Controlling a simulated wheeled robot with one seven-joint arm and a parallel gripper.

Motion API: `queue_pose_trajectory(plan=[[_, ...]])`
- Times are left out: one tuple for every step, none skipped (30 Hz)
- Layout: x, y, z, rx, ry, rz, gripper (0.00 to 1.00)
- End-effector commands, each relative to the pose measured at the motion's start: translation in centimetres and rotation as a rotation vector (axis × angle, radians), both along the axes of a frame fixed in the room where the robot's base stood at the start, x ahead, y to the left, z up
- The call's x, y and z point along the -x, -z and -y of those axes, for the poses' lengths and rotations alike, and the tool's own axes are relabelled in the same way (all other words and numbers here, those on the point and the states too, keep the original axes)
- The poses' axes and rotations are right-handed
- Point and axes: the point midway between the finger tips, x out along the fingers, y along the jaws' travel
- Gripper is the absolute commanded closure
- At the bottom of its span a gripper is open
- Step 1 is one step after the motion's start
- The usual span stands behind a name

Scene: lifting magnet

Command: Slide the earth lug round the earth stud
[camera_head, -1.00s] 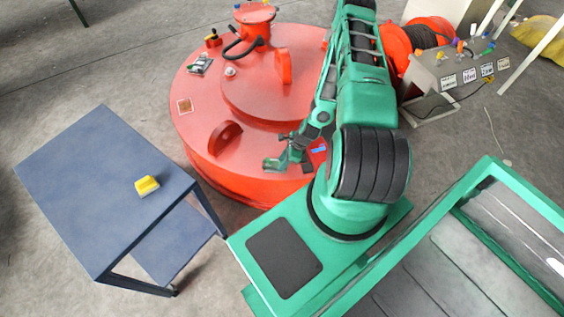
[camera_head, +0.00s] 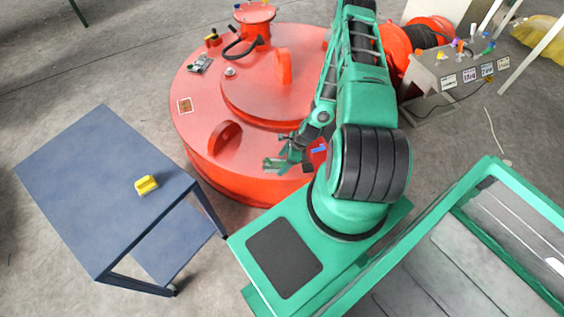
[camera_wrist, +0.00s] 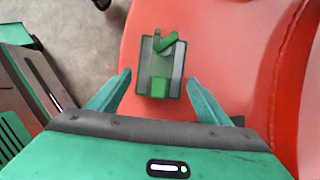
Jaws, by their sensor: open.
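My gripper (camera_head: 276,164) is low over the near side of the red lifting magnet (camera_head: 250,140). In the wrist view, my gripper (camera_wrist: 158,77) is open, its two green fingers apart. A dark grey rectangular piece with green parts (camera_wrist: 160,87) lies between and beyond the fingertips, over the red surface. A gap shows between it and each finger. I cannot tell whether its green parts are the earth lug or the earth stud. Neither lug nor stud can be made out for certain there.
A blue table (camera_head: 95,180) with a yellow block (camera_head: 147,185) stands at the left. A raised handle (camera_head: 224,136) and a small grey fitting (camera_head: 200,64) are on the magnet. A grey box with coloured connectors (camera_head: 462,70) stands at the back right. Bare floor shows around the magnet.

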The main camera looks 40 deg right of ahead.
Motion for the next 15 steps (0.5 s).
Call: queue_pose_trajectory(plan=[[0.0, 0.0, 0.1, 0.000, 0.000, 0.000, 0.29], [0.1, -0.1, 0.1, 0.000, 0.000, 0.000, 0.29], [0.1, -0.2, 0.2, 0.001, 0.000, 0.001, 0.29], [0.2, -0.3, 0.3, 0.001, 0.000, 0.001, 0.29], [0.3, -0.4, 0.4, 0.001, 0.000, 0.001, 0.29], [0.4, -0.5, 0.5, 0.001, 0.000, 0.000, 0.29], [0.5, -0.7, 0.7, 0.001, 0.000, 0.000, 0.29], [0.6, -0.8, 0.8, 0.001, 0.000, 0.000, 0.29], [0.7, -1.0, 1.0, 0.001, 0.001, 0.000, 0.29], [0.8, -1.1, 1.1, 0.001, 0.001, 0.000, 0.29], [0.9, -1.2, 1.2, 0.001, 0.001, 0.000, 0.29], [1.1, -1.4, 1.4, 0.001, 0.002, -0.001, 0.29], [1.2, -1.5, 1.5, 0.001, 0.001, 0.000, 0.29], [1.3, -1.7, 1.6, 0.001, 0.001, 0.000, 0.29], [1.4, -1.9, 1.8, 0.001, 0.000, 0.000, 0.29]])
